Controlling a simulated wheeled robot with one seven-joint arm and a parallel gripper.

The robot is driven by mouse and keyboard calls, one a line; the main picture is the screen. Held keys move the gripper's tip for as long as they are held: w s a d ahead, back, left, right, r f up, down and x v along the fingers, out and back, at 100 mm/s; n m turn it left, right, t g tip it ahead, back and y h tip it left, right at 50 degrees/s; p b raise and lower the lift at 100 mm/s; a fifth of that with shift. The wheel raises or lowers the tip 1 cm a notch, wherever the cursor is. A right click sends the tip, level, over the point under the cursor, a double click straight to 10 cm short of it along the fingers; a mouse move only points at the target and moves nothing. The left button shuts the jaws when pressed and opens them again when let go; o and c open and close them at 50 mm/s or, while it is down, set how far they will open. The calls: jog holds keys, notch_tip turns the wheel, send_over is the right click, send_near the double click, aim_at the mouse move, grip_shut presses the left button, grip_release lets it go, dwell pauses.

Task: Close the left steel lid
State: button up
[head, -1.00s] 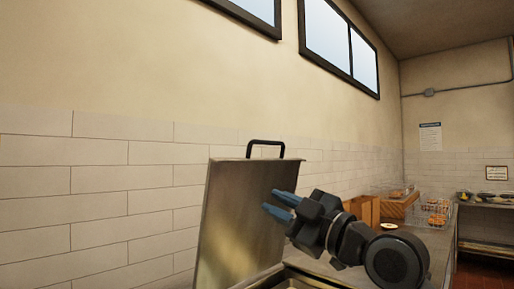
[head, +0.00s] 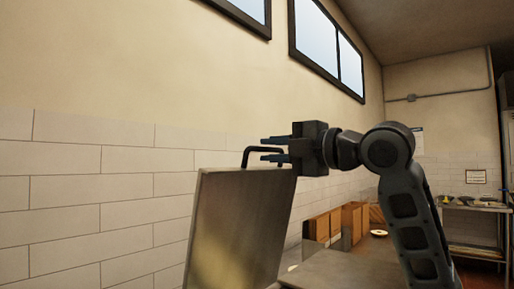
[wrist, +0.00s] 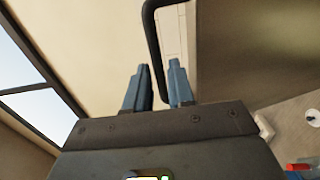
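The steel lid (head: 232,225) stands raised, nearly upright, in front of the tiled wall in the head view. Its black bar handle (head: 247,153) is on the top edge. My gripper (head: 272,149) is at the handle from the right, its two blue fingers pointing left, one above the other. The fingers are apart. In the wrist view the handle (wrist: 152,30) runs down toward the gap between my fingertips (wrist: 158,72). I cannot tell whether a finger touches it. The lid's lower edge is out of view.
A steel counter (head: 345,270) extends right of the lid, with brown boxes (head: 335,225) and a small plate (head: 378,233) farther back. A shelf (head: 476,206) with items stands at the far right. The air above the lid is free.

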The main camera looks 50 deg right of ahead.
jog(key=shift+w+a+p, duration=0.1)
jog(key=shift+w+p, duration=0.3)
jog(key=shift+w, duration=1.7)
jog(key=shift+c, duration=0.2)
grip_shut()
